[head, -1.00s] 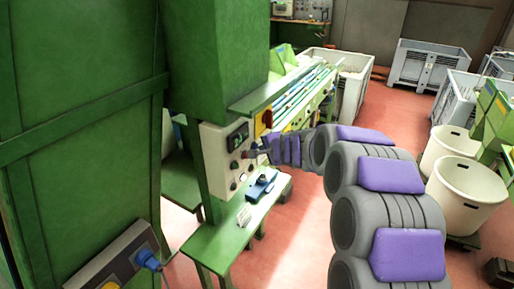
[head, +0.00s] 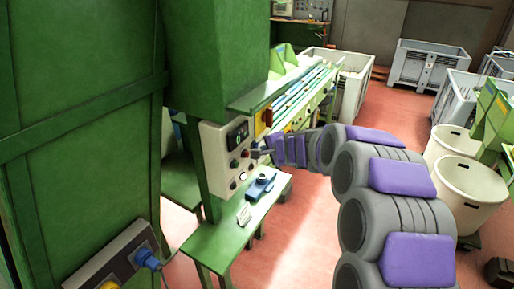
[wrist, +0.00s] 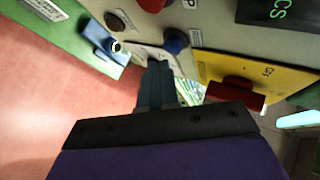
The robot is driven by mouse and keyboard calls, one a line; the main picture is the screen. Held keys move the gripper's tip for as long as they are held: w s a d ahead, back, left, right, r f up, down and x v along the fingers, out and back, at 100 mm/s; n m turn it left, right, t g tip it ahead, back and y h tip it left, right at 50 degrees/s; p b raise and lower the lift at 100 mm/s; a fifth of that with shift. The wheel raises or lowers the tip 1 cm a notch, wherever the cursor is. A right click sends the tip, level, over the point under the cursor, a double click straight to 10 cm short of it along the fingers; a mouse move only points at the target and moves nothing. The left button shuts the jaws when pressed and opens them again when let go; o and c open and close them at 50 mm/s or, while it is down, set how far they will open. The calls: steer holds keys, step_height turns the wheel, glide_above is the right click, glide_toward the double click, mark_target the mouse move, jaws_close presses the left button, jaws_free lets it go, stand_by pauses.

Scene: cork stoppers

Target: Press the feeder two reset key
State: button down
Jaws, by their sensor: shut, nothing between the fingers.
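The beige control panel (head: 213,160) is fixed to the green machine and carries a dark display (head: 237,135) and several round knobs or keys. In the wrist view the panel face (wrist: 222,38) fills the top. It shows a blue round key (wrist: 176,40), a dark knob (wrist: 118,22), and a red one (wrist: 152,4). I cannot read which one is the feeder two reset key. My gripper (head: 256,153) is shut and empty at the panel's right side; its fingers (wrist: 157,78) are close below the blue key. I cannot tell if they touch the panel.
A yellow plate with a red switch (wrist: 236,88) is right of the fingers. A green bench (head: 217,240) below the panel bears a blue device (head: 261,187). Beige bins (head: 466,192) stand at right. Red floor (head: 305,220) is open between bench and arm.

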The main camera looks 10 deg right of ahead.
steer(key=shift+s+d, duration=0.1)
steer(key=shift+s+d+b, duration=0.25)
steer(key=shift+s+d, duration=0.5)
steer(key=shift+d, duration=0.3)
steer(key=shift+s+d+b, duration=0.25)
steer(key=shift+s+d, duration=0.45)
steer(key=shift+d, duration=0.3)
steer(key=shift+a, duration=0.1)
steer(key=s+a+r+n+g+y, duration=0.1)
steer(key=s+a+n+g, duration=0.25)
steer(key=s+a, duration=0.45)
steer(key=s+a+r+n+g+y, duration=0.15)
steer(key=s+a+n, duration=0.3)
steer(key=s, duration=0.75)
steer(key=s+d+f+n+g+h, duration=0.1)
steer(key=s+d+f+g+h, duration=0.1)
steer(key=s, duration=0.8)
steer(key=s+d+f+n+g+h, duration=0.2)
steer(key=s+d, duration=0.3)
steer(key=s, duration=0.5)
steer(key=s+d+f+n+g+h, duration=0.1)
steer(key=s+d+f+g+h, duration=0.1)
steer(key=s, duration=0.9)
steer(key=shift+d+f+n+g, duration=0.3)
steer(key=shift+d+f+g, duration=0.15)
steer(key=shift+d+g, duration=0.5)
steer(key=shift+d, duration=0.15)
